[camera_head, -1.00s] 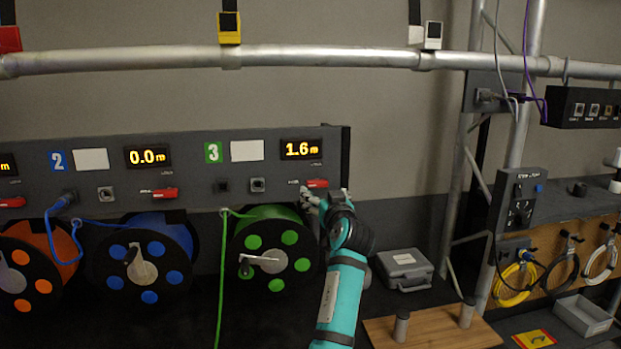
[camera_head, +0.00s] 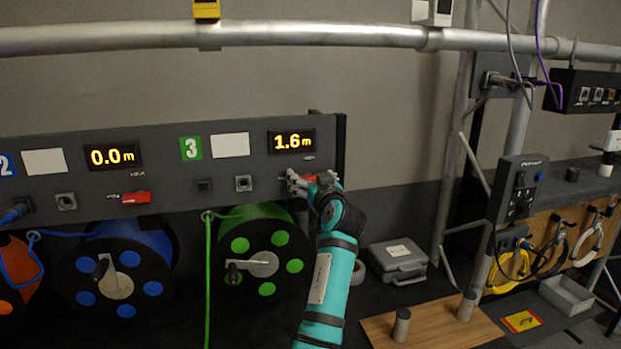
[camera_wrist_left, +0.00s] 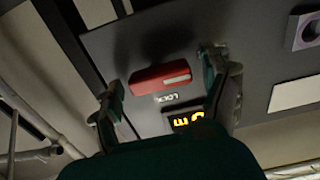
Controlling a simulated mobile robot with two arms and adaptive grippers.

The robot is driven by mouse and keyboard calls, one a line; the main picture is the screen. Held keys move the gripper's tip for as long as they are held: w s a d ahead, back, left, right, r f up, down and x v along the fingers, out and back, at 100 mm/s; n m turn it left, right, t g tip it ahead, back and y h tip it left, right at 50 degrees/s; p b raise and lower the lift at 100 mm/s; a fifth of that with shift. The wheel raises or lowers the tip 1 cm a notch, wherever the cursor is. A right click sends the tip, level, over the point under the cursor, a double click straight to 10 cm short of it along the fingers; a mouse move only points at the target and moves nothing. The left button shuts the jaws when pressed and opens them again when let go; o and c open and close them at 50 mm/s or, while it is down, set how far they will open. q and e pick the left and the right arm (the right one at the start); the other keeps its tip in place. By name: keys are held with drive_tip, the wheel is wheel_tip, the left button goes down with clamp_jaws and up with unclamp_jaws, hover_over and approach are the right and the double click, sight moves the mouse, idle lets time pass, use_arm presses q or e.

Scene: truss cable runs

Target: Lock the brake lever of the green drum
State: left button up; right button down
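The green drum (camera_head: 262,262) hangs under the panel section marked 3 (camera_head: 191,148), whose display (camera_head: 291,141) reads 1.6 m. Its red brake lever (camera_head: 309,178) is on the panel just below that display, partly covered by my left gripper (camera_head: 311,182). In the left wrist view, the red lever (camera_wrist_left: 161,77) lies between the two spread fingers of my left gripper (camera_wrist_left: 163,78), with a gap on each side. A LOCK label shows beside the lever. The fingers are open; contact with the panel cannot be told. My right gripper is in neither view.
A blue drum (camera_head: 118,268) with its own red lever (camera_head: 136,197) is to the left. A green cable (camera_head: 208,270) hangs beside the green drum. A grey case (camera_head: 398,260) and a wooden board (camera_head: 433,322) are at lower right. A truss pipe (camera_head: 300,35) crosses above.

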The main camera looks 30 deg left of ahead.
use_arm(q)
drive_tip(key=shift+a, duration=0.1)
drive_tip(key=c, duration=1.1)
